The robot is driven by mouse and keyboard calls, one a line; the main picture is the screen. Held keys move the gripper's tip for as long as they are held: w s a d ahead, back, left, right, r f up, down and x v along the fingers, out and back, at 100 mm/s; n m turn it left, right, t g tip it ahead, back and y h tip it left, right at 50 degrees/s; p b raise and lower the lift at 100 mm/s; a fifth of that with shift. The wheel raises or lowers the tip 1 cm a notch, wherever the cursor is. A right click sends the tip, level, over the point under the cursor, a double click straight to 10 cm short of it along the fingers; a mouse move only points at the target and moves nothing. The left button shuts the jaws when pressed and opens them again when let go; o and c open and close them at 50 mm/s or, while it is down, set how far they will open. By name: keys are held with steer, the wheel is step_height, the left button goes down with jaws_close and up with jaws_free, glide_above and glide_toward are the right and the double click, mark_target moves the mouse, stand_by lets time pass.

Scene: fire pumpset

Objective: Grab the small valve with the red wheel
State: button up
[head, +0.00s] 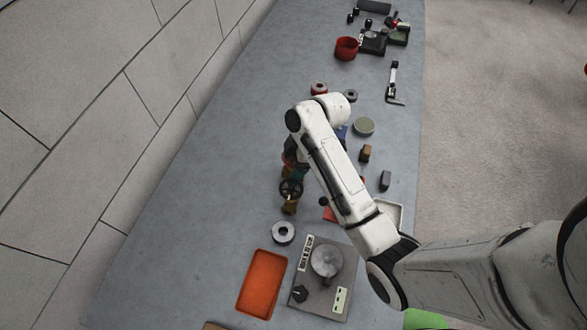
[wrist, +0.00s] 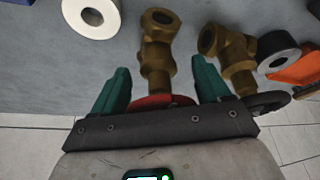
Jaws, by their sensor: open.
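In the wrist view, a small brass valve (wrist: 158,50) lies between the two green fingers of my open gripper (wrist: 163,82). Its red wheel (wrist: 163,100) is close to the gripper's dark crossbar and partly hidden by it. A gap shows between each finger and the brass body. A second brass valve (wrist: 230,55) with a black wheel (wrist: 268,103) is just right of the right finger. In the head view, the black-wheeled valve (head: 290,188) stands on the grey table (head: 205,200). My arm hides most of the red-wheeled valve there.
In the head view, a grey roll (head: 284,232), an orange tray (head: 262,284) and a scale (head: 325,262) sit in front. A red cup (head: 346,48) stands farther back. The table's left side is clear. A white roll (wrist: 92,15) shows in the wrist view.

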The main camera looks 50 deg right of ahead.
steer(key=shift+a+f, duration=0.1)
steer(key=shift+f, duration=0.2)
steer(key=shift+c, duration=0.2)
steer(key=shift+w, duration=0.1)
steer(key=c, duration=1.1)
